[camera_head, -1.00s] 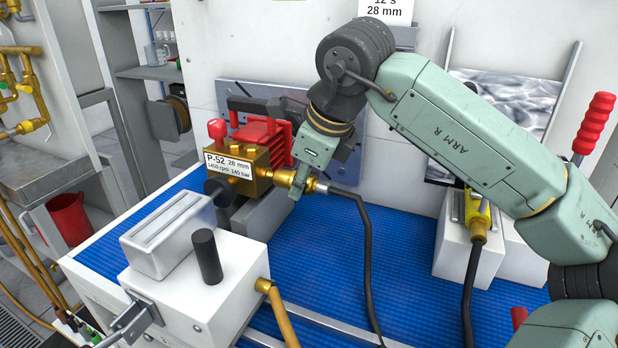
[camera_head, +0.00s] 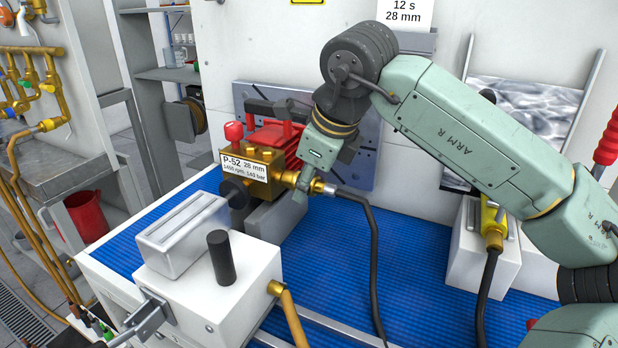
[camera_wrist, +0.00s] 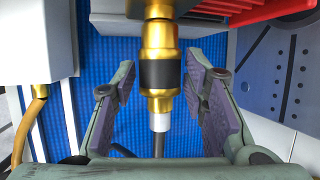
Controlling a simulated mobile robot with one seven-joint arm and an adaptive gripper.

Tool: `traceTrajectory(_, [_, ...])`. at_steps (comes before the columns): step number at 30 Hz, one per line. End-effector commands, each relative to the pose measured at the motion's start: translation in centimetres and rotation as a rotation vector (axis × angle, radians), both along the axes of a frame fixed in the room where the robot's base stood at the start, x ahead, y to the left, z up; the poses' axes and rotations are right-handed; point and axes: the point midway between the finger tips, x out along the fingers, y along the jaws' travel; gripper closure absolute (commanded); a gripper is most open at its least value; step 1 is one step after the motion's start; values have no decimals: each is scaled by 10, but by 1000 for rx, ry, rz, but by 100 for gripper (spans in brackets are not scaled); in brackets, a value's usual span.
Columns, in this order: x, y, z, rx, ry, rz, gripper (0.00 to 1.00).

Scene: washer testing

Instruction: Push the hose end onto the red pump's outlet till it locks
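The red pump (camera_head: 276,137) has a brass block labelled P-52, 28 mm. Its brass outlet (camera_wrist: 159,10) points toward the hose end at the top of the wrist view. The hose end (camera_wrist: 158,52) is a gold coupling with a black band and a pale ferrule; it sits in line with the outlet and appears joined to it. Whether it is locked cannot be told. The black hose (camera_head: 371,245) runs from it across the blue mat. My gripper (camera_wrist: 160,88) is open, its purple-padded fingers on either side of the coupling with gaps. In the head view my gripper (camera_head: 305,188) partly hides the coupling.
A white box (camera_head: 215,285) with a black knob and a grey block stands at the front left. A white stand (camera_head: 483,258) with a yellow fitting and hose is at right. A grey perforated plate (camera_head: 362,165) is behind the pump. The blue mat (camera_head: 435,260) is clear between.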

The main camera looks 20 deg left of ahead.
Motion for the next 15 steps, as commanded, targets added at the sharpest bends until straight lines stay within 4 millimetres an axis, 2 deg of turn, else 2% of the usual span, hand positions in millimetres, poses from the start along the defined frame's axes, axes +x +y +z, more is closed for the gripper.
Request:
traceTrajectory(5, [0, 0, 0, 0, 0, 0, 46])
traceTrajectory(15, [-1, -1, 2, 0, 1, 0, 46])
